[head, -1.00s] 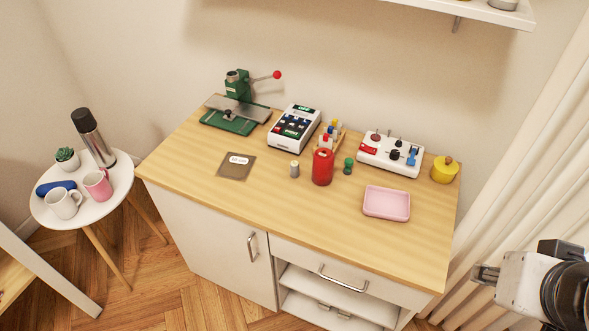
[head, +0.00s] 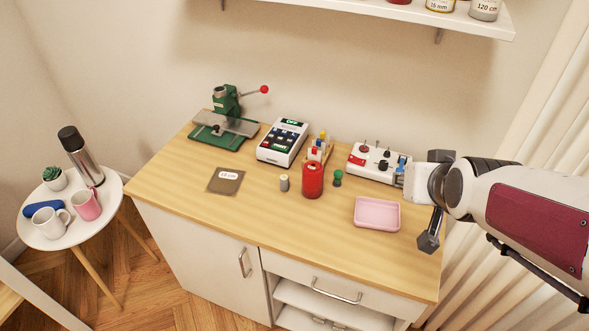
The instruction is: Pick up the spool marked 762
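No number 762 is legible in the head view, so I cannot tell which item bears it. On the wooden worktop stand a large red cylinder (head: 312,181), a small pale grey spool-like piece (head: 284,183) to its left and a small green piece (head: 337,178) to its right. Several small coloured pieces stand in a wooden rack (head: 329,153) behind the red cylinder. My gripper (head: 429,242) hangs down at the right end of the worktop, right of the pink tray (head: 378,226) and apart from these items. Its finger opening does not show clearly.
A white control box (head: 360,167) is partly hidden by my arm. A keypad device (head: 283,141), green press (head: 226,118) and dark labelled card (head: 226,180) occupy the left. Labelled containers (head: 485,9) sit on the overhead shelf (head: 440,20). The worktop's front (head: 300,232) is clear.

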